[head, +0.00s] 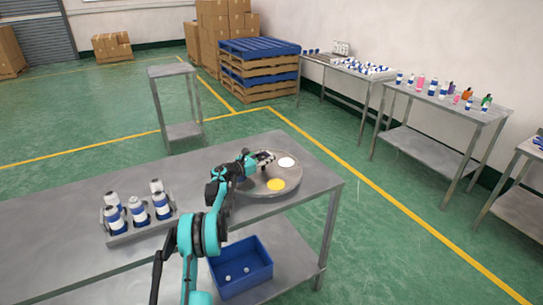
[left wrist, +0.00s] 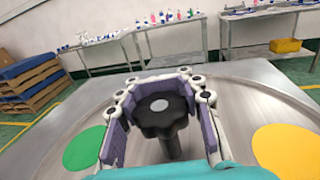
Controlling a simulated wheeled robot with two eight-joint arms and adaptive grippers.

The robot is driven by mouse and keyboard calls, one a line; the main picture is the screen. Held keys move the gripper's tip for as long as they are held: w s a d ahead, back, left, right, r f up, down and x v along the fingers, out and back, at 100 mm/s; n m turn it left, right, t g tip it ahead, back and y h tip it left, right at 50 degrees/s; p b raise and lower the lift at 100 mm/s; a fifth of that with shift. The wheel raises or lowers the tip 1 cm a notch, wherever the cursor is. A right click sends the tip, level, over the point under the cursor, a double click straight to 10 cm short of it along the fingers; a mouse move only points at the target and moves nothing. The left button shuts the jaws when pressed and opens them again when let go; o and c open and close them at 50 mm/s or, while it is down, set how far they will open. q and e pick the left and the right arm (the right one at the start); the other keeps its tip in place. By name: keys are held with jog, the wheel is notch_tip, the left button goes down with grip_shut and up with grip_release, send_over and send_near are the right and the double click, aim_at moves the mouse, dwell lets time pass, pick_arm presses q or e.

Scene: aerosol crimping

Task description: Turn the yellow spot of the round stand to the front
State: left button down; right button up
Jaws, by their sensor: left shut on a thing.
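The round stand (head: 298,178) is a grey disc at the right end of the metal table. Its yellow spot (head: 276,185) lies on the near side of the disc, and a white spot (head: 286,162) lies farther back. In the left wrist view the yellow spot (left wrist: 285,148) is at the right and a green spot (left wrist: 84,148) at the left. A black lobed knob (left wrist: 160,108) stands up from the disc. My left gripper (head: 264,157) is over the disc, its purple-padded fingers (left wrist: 158,100) shut on the knob. My right gripper is not in view.
A rack (head: 130,236) of several blue-and-white cans stands left of the stand on the table (head: 60,222). A blue bin (head: 240,268) sits on the shelf below. A small side table (head: 172,70) and bottle-laden tables (head: 440,100) stand beyond, apart.

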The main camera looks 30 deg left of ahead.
aim_at(259, 160)
pick_arm(q)
jog(key=c, duration=1)
grip_release()
jog(key=shift+w, duration=0.1)
jog(key=v, duration=1.2)
